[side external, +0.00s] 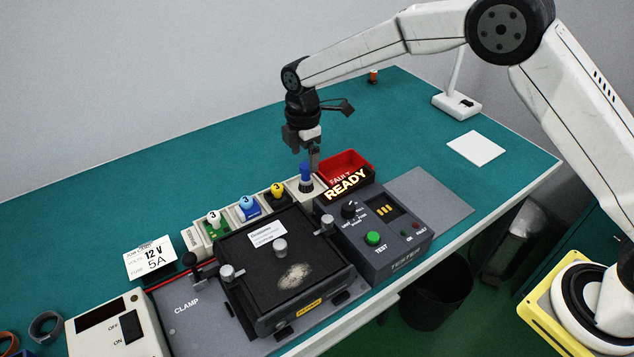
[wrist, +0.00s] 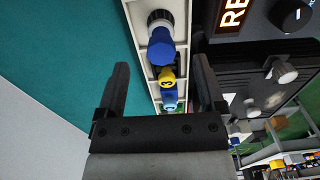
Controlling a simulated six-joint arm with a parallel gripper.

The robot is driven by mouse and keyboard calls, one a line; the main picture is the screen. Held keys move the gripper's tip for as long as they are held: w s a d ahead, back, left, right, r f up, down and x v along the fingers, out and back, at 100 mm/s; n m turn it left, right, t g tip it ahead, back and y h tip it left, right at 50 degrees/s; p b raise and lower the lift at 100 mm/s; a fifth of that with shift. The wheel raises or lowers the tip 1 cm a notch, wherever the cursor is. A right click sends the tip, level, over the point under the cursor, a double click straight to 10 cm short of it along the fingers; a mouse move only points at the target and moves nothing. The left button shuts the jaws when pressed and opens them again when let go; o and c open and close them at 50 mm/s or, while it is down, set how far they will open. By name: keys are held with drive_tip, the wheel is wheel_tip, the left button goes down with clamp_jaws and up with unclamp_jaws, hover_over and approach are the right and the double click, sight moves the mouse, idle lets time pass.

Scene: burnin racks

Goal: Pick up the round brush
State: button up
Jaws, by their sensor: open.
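A blue-topped upright piece with a dark collar, which looks like the round brush (side external: 305,177), stands in the right-end slot of a pale rack (side external: 197,240). In the wrist view my gripper (wrist: 162,68) is open, with nothing held between the fingers.
Numbered yellow (side external: 277,191), blue (side external: 247,204) and white (side external: 213,217) caps stand in the same rack. A red bin (side external: 347,163) sits behind. The tester (side external: 374,235) and the black clamp fixture (side external: 285,270) stand close in front.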

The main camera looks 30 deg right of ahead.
sight(305, 165)
drive_tip(key=shift+f, duration=2.6)
clamp_jaws()
